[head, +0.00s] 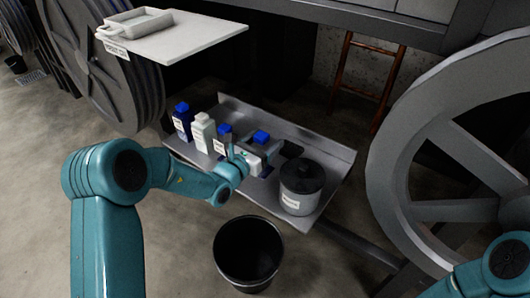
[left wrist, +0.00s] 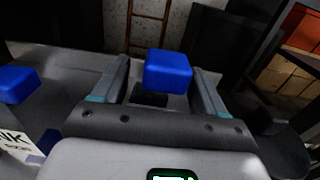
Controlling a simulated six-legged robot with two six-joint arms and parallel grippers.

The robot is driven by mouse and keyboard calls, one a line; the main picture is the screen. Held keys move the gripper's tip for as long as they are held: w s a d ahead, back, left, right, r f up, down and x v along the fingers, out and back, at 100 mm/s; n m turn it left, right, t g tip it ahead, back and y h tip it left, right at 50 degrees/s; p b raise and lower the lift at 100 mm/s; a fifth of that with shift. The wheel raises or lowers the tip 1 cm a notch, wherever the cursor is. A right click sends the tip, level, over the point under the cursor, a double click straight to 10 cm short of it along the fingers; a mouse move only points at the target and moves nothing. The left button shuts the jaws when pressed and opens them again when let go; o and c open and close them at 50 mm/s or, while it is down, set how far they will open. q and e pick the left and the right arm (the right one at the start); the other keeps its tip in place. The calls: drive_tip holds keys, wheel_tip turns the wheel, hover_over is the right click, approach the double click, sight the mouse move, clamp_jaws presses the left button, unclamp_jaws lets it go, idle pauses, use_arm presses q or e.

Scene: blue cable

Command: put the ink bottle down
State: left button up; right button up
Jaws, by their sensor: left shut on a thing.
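My left gripper (head: 248,158) is over the grey metal shelf (head: 325,150) and shut on a bottle with a blue cap, taken as the ink bottle (head: 261,137). In the left wrist view the blue cap (left wrist: 168,70) stands up between the two fingers; the gripper hides most of the body. I cannot tell whether its base touches the shelf. Another blue-capped bottle (head: 223,140) stands just left of the gripper; in the left wrist view a label there ends in "NK" (left wrist: 16,148). My right gripper is out of view.
A white bottle (head: 203,133) and a dark blue bottle (head: 182,122) stand at the shelf's left end. A grey lidded pot (head: 300,187) stands on the right. A black bucket (head: 248,252) is on the floor in front. A large spoked wheel (head: 440,150) is at right.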

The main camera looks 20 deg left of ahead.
use_arm(q)
wheel_tip(320, 180, down, 4)
drive_tip(key=shift+w+r+b, duration=0.1)
drive_tip(key=shift+w+b, duration=0.05)
drive_tip(key=shift+b, duration=0.2)
drive_tip(key=shift+r, duration=0.1)
drive_tip(key=shift+f, duration=0.3)
drive_tip(key=o, duration=1.1)
drive_tip(key=shift+r, duration=0.1)
